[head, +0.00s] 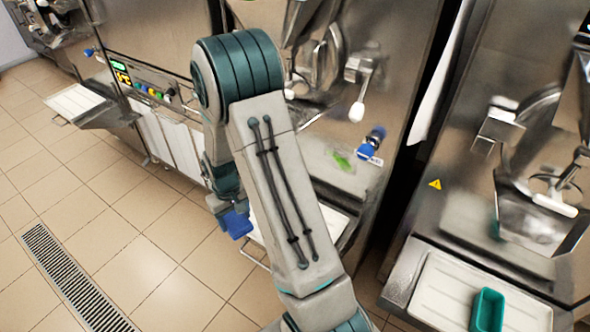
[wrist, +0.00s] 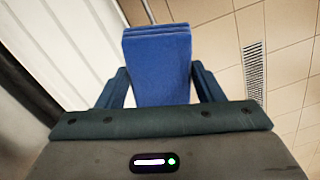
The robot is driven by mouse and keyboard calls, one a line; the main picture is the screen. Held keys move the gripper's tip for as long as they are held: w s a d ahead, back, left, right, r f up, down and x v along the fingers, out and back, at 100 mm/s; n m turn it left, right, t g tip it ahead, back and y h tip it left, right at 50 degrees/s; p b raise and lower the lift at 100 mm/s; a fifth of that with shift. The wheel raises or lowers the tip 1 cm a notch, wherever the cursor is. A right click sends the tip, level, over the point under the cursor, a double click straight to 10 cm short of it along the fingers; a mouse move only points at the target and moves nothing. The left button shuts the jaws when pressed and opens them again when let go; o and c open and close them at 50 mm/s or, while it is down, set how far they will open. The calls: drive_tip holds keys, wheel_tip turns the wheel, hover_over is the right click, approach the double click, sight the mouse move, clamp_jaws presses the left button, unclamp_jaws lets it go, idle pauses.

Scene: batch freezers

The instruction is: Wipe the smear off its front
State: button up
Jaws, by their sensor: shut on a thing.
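My gripper (wrist: 160,78) is shut on a blue folded cloth or pad (wrist: 157,52), which sticks out beyond the fingers. In the head view the blue pad (head: 237,223) shows low beside my forearm, with my gripper (head: 219,204) partly hidden. A bright green smear (head: 341,161) is on the steel front of the middle batch freezer (head: 385,95), to the right of my arm and below a white-handled lever. The pad is apart from the smear, lower and to the left in the head view.
A blue knob (head: 373,141) and a small label sit next to the smear. A white tray (head: 333,222) juts out below, partly behind my arm. The right freezer (head: 505,100) has a yellow warning sticker and a tray with a teal tub (head: 487,311). Tiled floor at left is clear, with a drain grate (head: 75,278).

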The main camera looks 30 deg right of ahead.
drive_tip(key=s+d+f+n+g+h+b, duration=0.1)
drive_tip(key=s+d+n+g+h, duration=0.2)
drive_tip(key=s+d+n, duration=0.3)
drive_tip(key=s+d+f+n+g+h, duration=0.1)
drive_tip(key=s+d+n+g+h, duration=0.3)
drive_tip(key=d, duration=0.5)
drive_tip(key=shift+w+d+r+n+t+h+b, duration=0.35)
drive_tip(key=shift+w+d+r+n+t+h, duration=0.8)
drive_tip(key=shift+w+d+n+t+h, duration=0.85)
drive_tip(key=shift+w+d+r+n+t+h+b, duration=0.4)
drive_tip(key=shift+w+d+r+n+t+h, duration=0.95)
drive_tip(key=shift+d+n+t, duration=1.3)
drive_tip(key=shift+w+d+r+n+t+h+b, duration=0.35)
drive_tip(key=shift+w+d+r+n+t+h, duration=0.55)
drive_tip(key=shift+w+d+n+t+h, duration=1.3)
drive_tip(key=shift+d+n+t+y, duration=0.35)
drive_tip(key=shift+d+n+y, duration=0.2)
drive_tip(key=shift+y, duration=0.1)
